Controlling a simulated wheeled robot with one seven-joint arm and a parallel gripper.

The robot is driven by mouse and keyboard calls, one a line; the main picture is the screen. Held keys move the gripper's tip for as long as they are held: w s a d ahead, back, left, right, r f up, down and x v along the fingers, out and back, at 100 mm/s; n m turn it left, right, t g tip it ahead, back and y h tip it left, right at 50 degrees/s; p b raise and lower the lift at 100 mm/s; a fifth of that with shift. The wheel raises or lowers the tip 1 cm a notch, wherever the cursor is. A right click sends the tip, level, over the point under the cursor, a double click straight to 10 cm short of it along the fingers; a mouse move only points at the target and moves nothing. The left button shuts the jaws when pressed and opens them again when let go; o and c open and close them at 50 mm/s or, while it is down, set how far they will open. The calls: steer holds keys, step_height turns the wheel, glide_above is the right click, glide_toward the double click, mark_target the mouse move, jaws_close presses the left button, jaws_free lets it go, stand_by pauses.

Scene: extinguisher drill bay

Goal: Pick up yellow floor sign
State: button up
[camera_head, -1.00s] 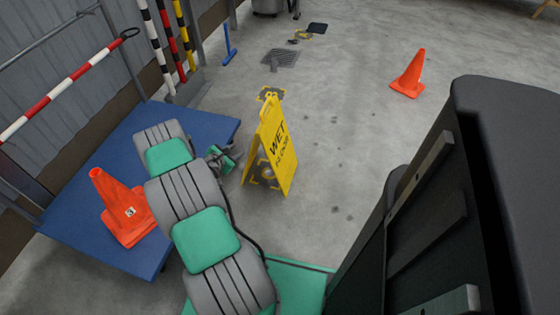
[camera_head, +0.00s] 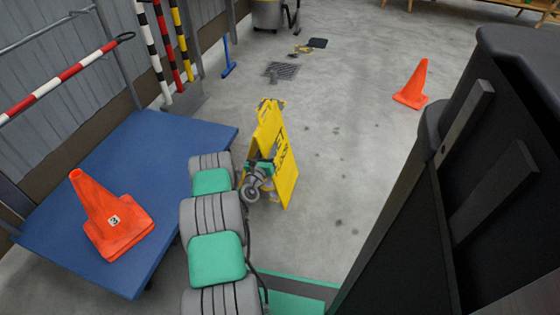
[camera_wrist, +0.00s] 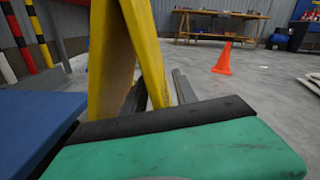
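The yellow floor sign (camera_head: 270,128) stands upright as an A-frame on the concrete floor, to the right of the blue platform, with dark lettering on its side. My gripper (camera_head: 262,177) is at the sign's lower part and covers some of the lettering in the head view. In the wrist view, the sign (camera_wrist: 146,45) rises close in front, its two yellow panels meeting above the picture. My gripper's two grey fingers (camera_wrist: 159,92) show beyond the green and black housing, with the lower end of one panel between them. I cannot tell whether they press on it.
An orange cone (camera_head: 115,222) marked 3 stands on the blue platform (camera_head: 165,150), left of my arm. Another orange cone (camera_head: 412,84) stands on the floor at right. A floor grate (camera_head: 282,70) and small items lie beyond the sign.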

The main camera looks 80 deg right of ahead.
steer(key=shift+s+d+f, duration=0.15)
steer(key=shift+d, duration=0.7)
jaws_close()
stand_by(0.7)
steer(key=shift+r, duration=0.2)
